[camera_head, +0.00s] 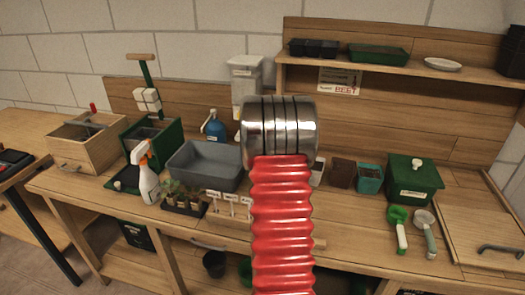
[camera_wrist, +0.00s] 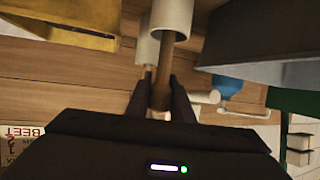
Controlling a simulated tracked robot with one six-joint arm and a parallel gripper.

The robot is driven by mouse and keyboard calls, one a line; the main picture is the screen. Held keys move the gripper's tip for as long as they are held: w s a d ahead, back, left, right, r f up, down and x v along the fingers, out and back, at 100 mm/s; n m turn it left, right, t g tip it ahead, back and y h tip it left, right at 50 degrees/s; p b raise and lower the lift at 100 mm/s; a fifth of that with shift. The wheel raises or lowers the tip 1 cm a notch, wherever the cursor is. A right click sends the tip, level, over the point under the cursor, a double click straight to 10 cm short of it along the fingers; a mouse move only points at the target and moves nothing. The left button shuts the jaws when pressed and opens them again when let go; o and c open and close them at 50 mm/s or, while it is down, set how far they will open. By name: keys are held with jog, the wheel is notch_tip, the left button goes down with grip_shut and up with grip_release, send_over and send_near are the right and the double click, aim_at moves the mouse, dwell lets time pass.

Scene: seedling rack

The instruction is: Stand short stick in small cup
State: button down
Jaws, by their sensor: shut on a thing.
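My gripper (camera_wrist: 161,84) is shut on a brown stick (camera_wrist: 164,55) in the wrist view, with one dark finger on each side of it. The stick's far end meets a pale cup-like cylinder (camera_wrist: 171,16); I cannot tell whether it is inside, behind or only in line with it. A second pale cylinder (camera_wrist: 147,48) is close beside the stick. Which of these is the small cup is unclear. In the head view my red arm and silver wrist hide the gripper, the stick and this part of the bench.
A grey tub (camera_head: 205,166), a spray bottle (camera_head: 145,172) and a seedling tray (camera_head: 183,205) stand left of my arm. A brown pot (camera_head: 342,172), a teal pot (camera_head: 369,178) and a green box (camera_head: 414,180) stand right. Hand tools lie near the front edge.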

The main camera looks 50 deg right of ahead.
jog(key=shift+f, duration=1.05)
jog(key=c, duration=1.6)
grip_release()
jog(key=shift+f, duration=0.1)
jog(key=shift+o, duration=0.2)
jog(key=v, duration=1.2)
